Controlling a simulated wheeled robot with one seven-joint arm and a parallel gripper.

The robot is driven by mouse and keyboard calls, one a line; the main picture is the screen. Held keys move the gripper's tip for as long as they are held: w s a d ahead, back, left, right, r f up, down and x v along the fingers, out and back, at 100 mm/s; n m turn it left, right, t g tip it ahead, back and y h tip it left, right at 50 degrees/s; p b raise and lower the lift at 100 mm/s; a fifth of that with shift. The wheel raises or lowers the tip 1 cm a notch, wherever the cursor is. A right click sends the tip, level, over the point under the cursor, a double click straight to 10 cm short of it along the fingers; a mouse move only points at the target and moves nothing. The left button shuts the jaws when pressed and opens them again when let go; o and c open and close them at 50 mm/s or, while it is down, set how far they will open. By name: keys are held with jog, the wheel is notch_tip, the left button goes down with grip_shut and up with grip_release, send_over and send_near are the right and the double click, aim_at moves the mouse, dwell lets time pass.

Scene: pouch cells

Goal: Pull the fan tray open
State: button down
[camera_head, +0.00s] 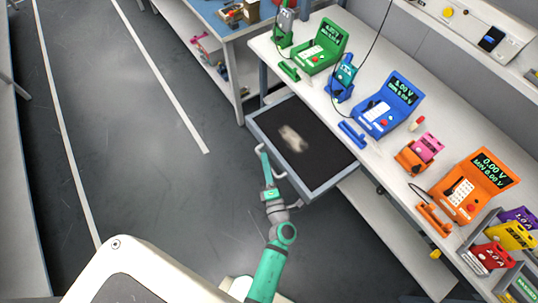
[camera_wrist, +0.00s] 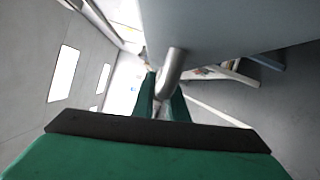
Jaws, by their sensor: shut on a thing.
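The fan tray (camera_head: 322,182) is a grey-rimmed drawer with a dark floor, standing well out from under the white bench. A pale, blurry patch (camera_head: 292,138) lies on its floor. A metal bar handle (camera_wrist: 171,72) runs along the tray's front; part of it shows in the head view. My gripper (camera_head: 262,152) is at the left end of the handle, at the tray's front left. In the wrist view the green fingers of my gripper (camera_wrist: 161,95) are shut around the handle, close against the tray's grey front panel (camera_wrist: 225,40).
On the bench stand a green tester (camera_head: 322,47), a blue tester (camera_head: 388,104) and an orange tester (camera_head: 473,184). A rack (camera_head: 478,262) of coloured cells is at the lower right. The floor (camera_head: 170,200) left of the tray is clear.

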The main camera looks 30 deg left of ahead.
jog(key=shift+s+a, duration=0.35)
jog(key=shift+s, duration=0.25)
jog(key=c, duration=1.8)
grip_release()
jog(key=shift+o, duration=0.2)
jog(key=shift+d+f, duration=0.1)
jog(key=v, duration=1)
jog(key=shift+s+d, duration=0.2)
jog(key=shift+s, duration=0.2)
jog(key=shift+w, duration=0.15)
